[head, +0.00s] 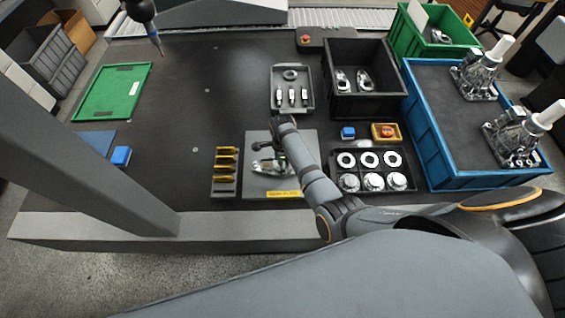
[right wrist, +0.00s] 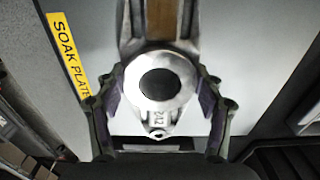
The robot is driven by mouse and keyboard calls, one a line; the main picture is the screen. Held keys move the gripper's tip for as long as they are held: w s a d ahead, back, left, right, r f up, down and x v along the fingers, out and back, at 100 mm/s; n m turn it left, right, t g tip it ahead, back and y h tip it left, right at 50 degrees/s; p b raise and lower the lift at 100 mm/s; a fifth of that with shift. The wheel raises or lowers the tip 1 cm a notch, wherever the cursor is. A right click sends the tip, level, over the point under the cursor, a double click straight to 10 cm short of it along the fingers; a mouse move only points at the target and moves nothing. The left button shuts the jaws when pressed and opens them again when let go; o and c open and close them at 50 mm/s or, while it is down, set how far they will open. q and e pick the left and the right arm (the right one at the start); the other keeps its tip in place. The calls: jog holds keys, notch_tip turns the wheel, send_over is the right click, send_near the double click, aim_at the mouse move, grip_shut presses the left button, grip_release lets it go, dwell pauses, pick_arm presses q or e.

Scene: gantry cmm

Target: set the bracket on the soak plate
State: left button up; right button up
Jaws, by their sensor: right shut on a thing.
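The soak plate (head: 307,178) is a flat grey plate with a yellow label on its front edge, near the front middle of the table. It also shows in the right wrist view (right wrist: 95,22), label at left. My right gripper (head: 268,154) is over the plate, shut on the silvery metal bracket (head: 264,168). In the right wrist view the gripper (right wrist: 160,105) has a finger on each side of the bracket's round boss (right wrist: 185,90). The bracket is over the plate; I cannot tell whether it touches it. My left gripper is not in view.
Left of the plate is a rack of yellow pieces (head: 226,160); right is a black tray of rings (head: 342,178). Behind stand a small parts tray (head: 307,104) and a black bin (head: 392,103) holding more brackets. A probe (head: 156,42) hangs at back left. The table's left-middle is clear.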

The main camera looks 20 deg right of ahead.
jog(key=shift+r, duration=0.1)
jog(key=o, duration=1.6)
jog(key=shift+o, duration=0.2)
notch_tip(320, 180, up, 12)
jog(key=p, duration=1.2)
jog(key=shift+p, duration=0.3)
